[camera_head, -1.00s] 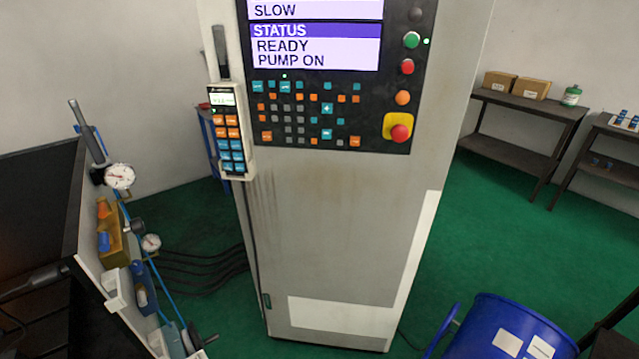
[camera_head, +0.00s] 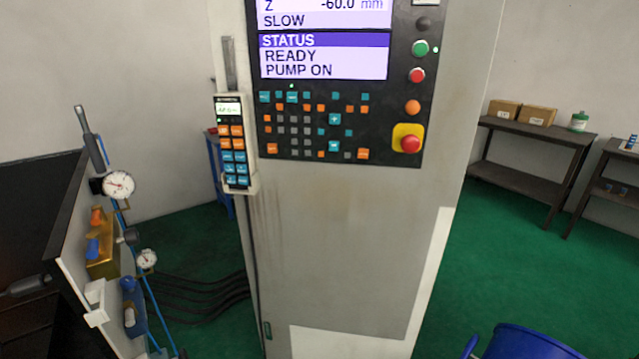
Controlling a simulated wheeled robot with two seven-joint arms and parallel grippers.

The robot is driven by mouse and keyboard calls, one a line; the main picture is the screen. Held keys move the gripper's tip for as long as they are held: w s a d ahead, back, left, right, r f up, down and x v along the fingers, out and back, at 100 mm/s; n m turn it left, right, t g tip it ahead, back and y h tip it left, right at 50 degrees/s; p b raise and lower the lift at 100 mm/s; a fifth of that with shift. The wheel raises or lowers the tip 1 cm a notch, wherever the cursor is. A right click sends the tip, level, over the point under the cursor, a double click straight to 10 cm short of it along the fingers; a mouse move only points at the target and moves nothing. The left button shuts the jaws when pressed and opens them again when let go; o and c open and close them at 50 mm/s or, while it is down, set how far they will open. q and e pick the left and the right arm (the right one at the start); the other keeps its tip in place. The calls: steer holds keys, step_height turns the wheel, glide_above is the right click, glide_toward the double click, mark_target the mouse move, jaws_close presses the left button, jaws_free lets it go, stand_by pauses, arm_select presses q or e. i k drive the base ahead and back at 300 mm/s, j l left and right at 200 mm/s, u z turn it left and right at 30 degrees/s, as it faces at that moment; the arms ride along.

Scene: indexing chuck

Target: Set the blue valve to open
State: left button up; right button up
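A panel of hydraulic fittings stands at the left in the head view. On it is a brass-coloured block (camera_head: 103,256) with an orange knob (camera_head: 97,216) above and a blue knob (camera_head: 93,248) below. Lower down sits a dark blue valve body (camera_head: 135,309) with a blue cap on top. Two white dial gauges, an upper one (camera_head: 118,185) and a lower one (camera_head: 147,259), are beside these parts. Which blue part is the valve, and its setting, I cannot tell for sure. Neither of my grippers is in view.
A tall grey control cabinet (camera_head: 340,230) fills the middle; its screen (camera_head: 324,55) reads READY and PUMP ON. A keypad pendant (camera_head: 235,145) hangs on its left side. A blue drum (camera_head: 525,344) stands at lower right, shelves (camera_head: 530,140) behind. Dark hoses cross the green floor.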

mark_target(96, 246)
steer(key=j+u, duration=0.1)
steer(key=u, duration=0.3)
steer(key=j+u, duration=0.1)
steer(key=u, duration=0.35)
steer(key=j+u, duration=0.1)
steer(key=u, duration=0.3)
